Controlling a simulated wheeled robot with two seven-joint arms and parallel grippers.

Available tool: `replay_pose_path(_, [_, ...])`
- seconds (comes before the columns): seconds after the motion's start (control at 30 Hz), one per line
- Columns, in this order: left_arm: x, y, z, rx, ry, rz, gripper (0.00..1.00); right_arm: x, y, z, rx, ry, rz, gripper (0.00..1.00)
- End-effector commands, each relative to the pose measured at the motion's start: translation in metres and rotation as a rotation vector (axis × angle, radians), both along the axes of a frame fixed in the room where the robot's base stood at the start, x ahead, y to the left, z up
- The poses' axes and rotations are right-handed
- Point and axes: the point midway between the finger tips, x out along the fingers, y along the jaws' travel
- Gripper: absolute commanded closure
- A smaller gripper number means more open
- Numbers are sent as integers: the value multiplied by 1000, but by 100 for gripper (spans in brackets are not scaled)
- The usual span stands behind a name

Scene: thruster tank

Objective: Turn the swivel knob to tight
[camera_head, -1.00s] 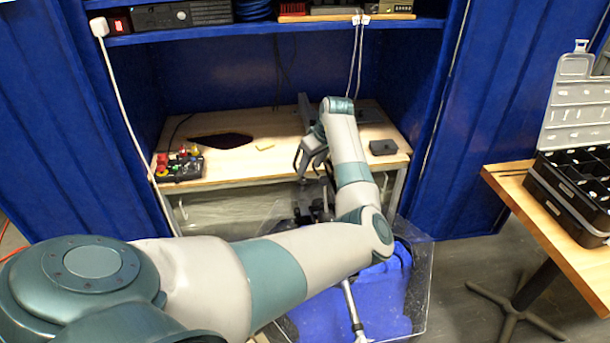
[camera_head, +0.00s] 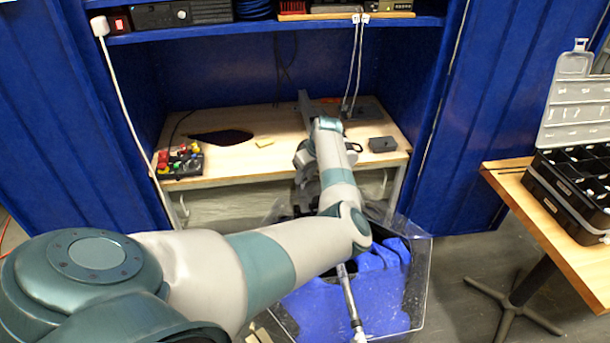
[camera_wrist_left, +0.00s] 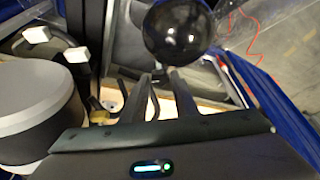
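A shiny black ball-shaped knob (camera_wrist_left: 178,30) is at the top of the left wrist view, probably the swivel knob; its tight mark is not visible. My left gripper (camera_wrist_left: 160,85) has its fingers apart below the knob in that picture, with nothing held between them. In the head view, my left gripper (camera_head: 303,165) is mostly hidden by its own arm, above the far side of the clear-walled tank with blue inside (camera_head: 335,300). I cannot make out the knob in the head view. My right gripper is not in view.
A wooden bench (camera_head: 225,170) stands behind the tank, with a button box (camera_head: 180,163) at left and a small dark box (camera_head: 382,145) at right. A metal rod (camera_head: 348,298) crosses the tank. A side table (camera_head: 510,185) with a black organiser case (camera_head: 565,195) stands right.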

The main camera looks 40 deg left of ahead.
Motion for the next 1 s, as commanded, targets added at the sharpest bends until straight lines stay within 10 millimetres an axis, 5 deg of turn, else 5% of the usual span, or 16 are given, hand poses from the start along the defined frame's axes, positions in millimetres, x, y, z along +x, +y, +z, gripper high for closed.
replay_pose_path(0.1, [0, 0, 0, 0, 0, 0, 99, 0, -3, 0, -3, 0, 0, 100])
replay_pose_path(0.53, [-1, 0, 3, 1, 1, -49, 98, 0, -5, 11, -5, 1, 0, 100])
replay_pose_path(1.0, [-6, 3, 7, 1, 2, -365, 98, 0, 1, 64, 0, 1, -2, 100])
